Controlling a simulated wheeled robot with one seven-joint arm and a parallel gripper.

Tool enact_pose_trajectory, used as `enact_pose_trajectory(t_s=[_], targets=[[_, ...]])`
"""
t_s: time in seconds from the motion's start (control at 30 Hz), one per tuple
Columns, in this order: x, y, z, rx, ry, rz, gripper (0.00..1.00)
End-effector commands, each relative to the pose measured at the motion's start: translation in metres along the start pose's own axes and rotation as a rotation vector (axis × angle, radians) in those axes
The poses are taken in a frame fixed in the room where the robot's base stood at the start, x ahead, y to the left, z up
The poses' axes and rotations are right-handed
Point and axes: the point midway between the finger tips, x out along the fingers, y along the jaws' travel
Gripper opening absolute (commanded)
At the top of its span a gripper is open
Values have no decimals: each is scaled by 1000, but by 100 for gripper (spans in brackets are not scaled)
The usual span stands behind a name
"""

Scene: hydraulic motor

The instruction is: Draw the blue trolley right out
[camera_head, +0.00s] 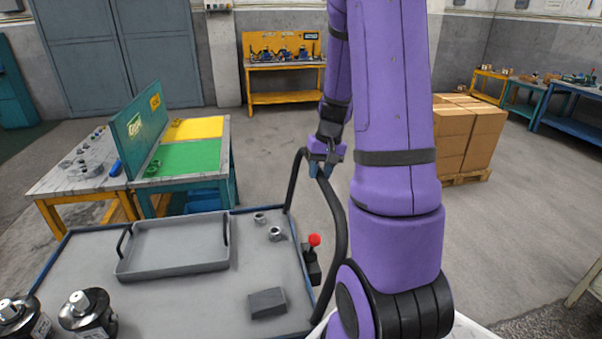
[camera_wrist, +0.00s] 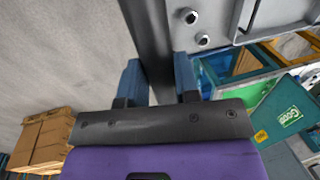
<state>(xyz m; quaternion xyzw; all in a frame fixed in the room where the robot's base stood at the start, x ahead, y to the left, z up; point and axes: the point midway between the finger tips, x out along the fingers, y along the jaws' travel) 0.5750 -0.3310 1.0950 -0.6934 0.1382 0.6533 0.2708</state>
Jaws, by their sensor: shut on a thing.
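The blue trolley (camera_head: 190,302) stands low in the head view, with a grey top and blue rim. A black tubular handle (camera_head: 343,230) arches up from its right end. My gripper (camera_head: 320,170) is at the upper part of this handle. In the wrist view the two blue fingers of my gripper (camera_wrist: 159,75) are shut on the handle bar (camera_wrist: 150,35), one on each side. The trolley's top also shows in the wrist view (camera_wrist: 215,14). My arm hides part of the floor to the right of the handle.
A grey tray (camera_head: 175,262), dark motor parts (camera_head: 88,312), small metal fittings (camera_head: 275,233) and a grey block (camera_head: 267,303) lie on the trolley. A red-knobbed lever (camera_head: 314,240) stands by the handle. A green-topped workbench (camera_head: 190,158) stands behind. Boxes (camera_head: 470,135) stand right; floor between is clear.

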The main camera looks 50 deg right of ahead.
Motion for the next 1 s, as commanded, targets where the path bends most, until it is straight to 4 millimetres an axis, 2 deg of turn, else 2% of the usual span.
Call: enact_pose_trajectory(t_s=[0.2, 0.63, 0.67, 0.73, 0.77, 1.0], targets=[[-3, 15, 0, 0, -1, -1, 0], [-3, 18, 0, -1, -1, 0, 0], [-3, 18, 0, -1, -1, 0, 36], [-3, 18, 0, -1, -1, 0, 52], [-3, 18, 0, -1, -1, 0, 55], [-4, 17, 0, -1, 0, 0, 55]])
